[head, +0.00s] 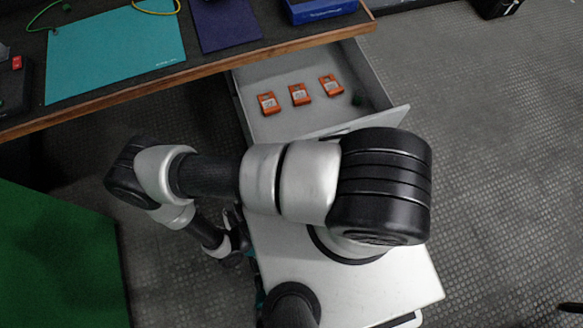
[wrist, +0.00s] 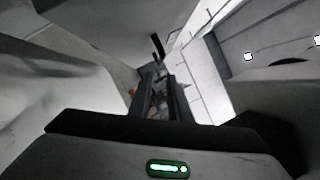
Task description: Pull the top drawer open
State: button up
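The drawer (head: 365,75) under the wooden-edged bench stands pulled well out in the head view, with its grey interior showing. Its front panel (head: 385,120) is partly hidden behind my arm. In the wrist view, my gripper (wrist: 161,78) shows two dark fingers with a gap between them. A short dark bar (wrist: 157,46), which looks like a handle, lies just beyond the fingertips and seems apart from them. My gripper's fingers are hidden or too small to make out in the head view.
The bench (head: 210,68) holds a teal mat (head: 115,52) and a blue box (head: 320,10). A green panel (head: 55,260) stands at the lower left.

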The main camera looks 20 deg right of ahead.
jog(key=v, duration=0.4)
dwell(0.6)
